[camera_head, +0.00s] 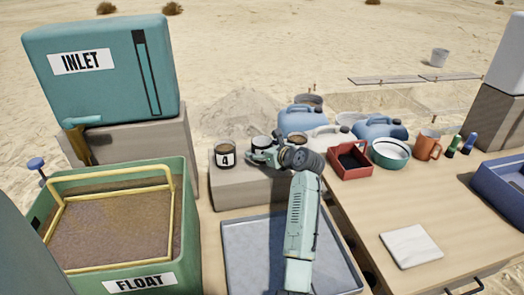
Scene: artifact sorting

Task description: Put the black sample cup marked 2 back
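My gripper (262,156) is over the grey stone block (236,190) in the middle of the view, reaching left from my arm. A dark cup (261,142) shows right at the fingers, partly covered by them. Its mark is not readable, and I cannot tell whether the fingers hold it or are only beside it. A black cup marked 4 (225,155) stands upright on the block just left of the gripper. Another dark cup (298,140) shows partly behind my wrist. No mark 2 is readable. The finger opening is too small to judge.
A grey tray (245,262) lies below the block. A green FLOAT tank (140,282) and a teal INLET box (100,75) are left. Blue jugs (303,120), a red tray (350,175), a bowl (391,163) and an orange mug (428,144) crowd the wooden table (440,205).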

